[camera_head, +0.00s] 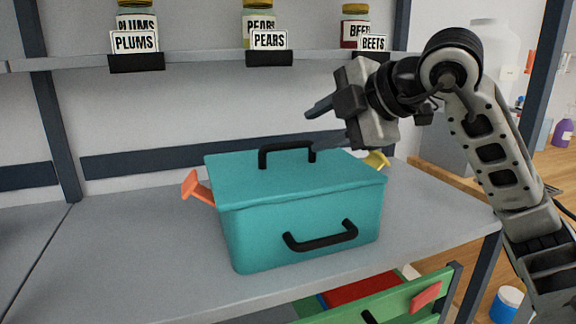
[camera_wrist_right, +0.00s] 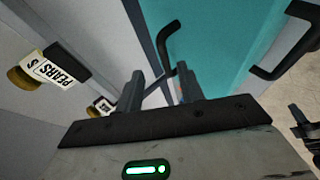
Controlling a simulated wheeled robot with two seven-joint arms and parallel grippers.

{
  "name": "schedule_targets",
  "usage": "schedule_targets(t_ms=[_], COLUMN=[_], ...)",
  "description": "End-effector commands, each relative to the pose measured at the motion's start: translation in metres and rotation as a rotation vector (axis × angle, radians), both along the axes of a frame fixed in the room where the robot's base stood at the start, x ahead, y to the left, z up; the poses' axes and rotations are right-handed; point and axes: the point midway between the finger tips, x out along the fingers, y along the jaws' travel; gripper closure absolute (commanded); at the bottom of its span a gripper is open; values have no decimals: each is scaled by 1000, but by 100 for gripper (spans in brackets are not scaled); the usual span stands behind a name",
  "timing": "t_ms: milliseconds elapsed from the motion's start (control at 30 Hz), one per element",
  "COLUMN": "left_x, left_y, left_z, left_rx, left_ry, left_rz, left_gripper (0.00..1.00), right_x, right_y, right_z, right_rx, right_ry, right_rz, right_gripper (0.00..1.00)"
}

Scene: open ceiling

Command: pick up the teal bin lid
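The teal bin lid (camera_head: 235,175) sits on the teal bin (camera_head: 260,240), with a black handle (camera_head: 287,148) standing up from its top. My right gripper (camera_head: 312,128) is open and empty, above and just right of the lid handle, apart from it. In the right wrist view my two fingers (camera_wrist_right: 162,86) are spread, with the teal lid (camera_wrist_right: 220,45) beyond them and a black handle (camera_wrist_right: 167,45) near the fingertips. My left gripper is not in view.
An orange piece (camera_head: 197,187) and a yellow piece (camera_head: 376,160) stick out at the bin's sides. The grey bench (camera_head: 120,250) is clear to the left. A shelf (camera_head: 200,57) with labelled jars runs behind; a green drawer (camera_head: 400,302) is open below.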

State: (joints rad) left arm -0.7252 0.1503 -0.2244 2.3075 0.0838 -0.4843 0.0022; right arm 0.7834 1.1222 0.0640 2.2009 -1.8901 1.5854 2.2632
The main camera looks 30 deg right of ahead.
Motion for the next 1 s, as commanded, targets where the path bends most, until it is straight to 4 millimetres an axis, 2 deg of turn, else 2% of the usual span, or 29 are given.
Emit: schedule_targets(t_ms=[167,433,700,733,833,867,1000], left_x=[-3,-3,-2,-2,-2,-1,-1], left_y=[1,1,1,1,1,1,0], left_z=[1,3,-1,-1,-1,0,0], left_rx=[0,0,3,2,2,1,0], left_ry=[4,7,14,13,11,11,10], left_rz=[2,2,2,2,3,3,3], left_gripper=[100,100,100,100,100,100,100], right_x=[10,38,41,41,41,41,41], right_y=[6,16,17,17,17,17,17], right_z=[-10,-30,-33,-32,-32,-32,-32], right_rx=[1,1,0,0,0,0,0], right_ry=[2,1,0,0,0,0,-2], right_rz=[3,2,1,1,1,1,1], right_gripper=[62,62,62,68,95,100,100])
